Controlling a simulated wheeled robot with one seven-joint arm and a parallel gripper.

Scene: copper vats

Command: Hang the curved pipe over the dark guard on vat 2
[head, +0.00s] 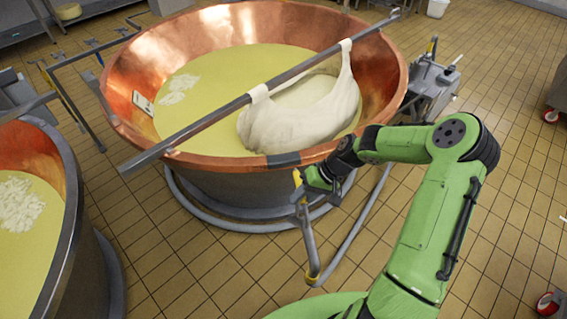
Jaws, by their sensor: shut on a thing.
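The large copper vat (130,72) in the middle holds yellow liquid, and a dark guard (284,159) sits on its near rim. My gripper (308,181) is just outside that rim, below and slightly right of the guard. It is shut on the curved pipe (306,228), a grey metal tube with yellow parts near its top and bottom. The pipe hangs down in front of the vat, apart from the guard. A grey hose-like length runs from its lower end up to the right, partly behind my arm. My fingertips are small and partly hidden.
A metal bar (215,112) lies across the vat with a white cloth bundle (305,112) slung from it. A second vat (75,215) stands at left. A steel machine (428,88) stands at right. Tiled floor (510,150) is open at right.

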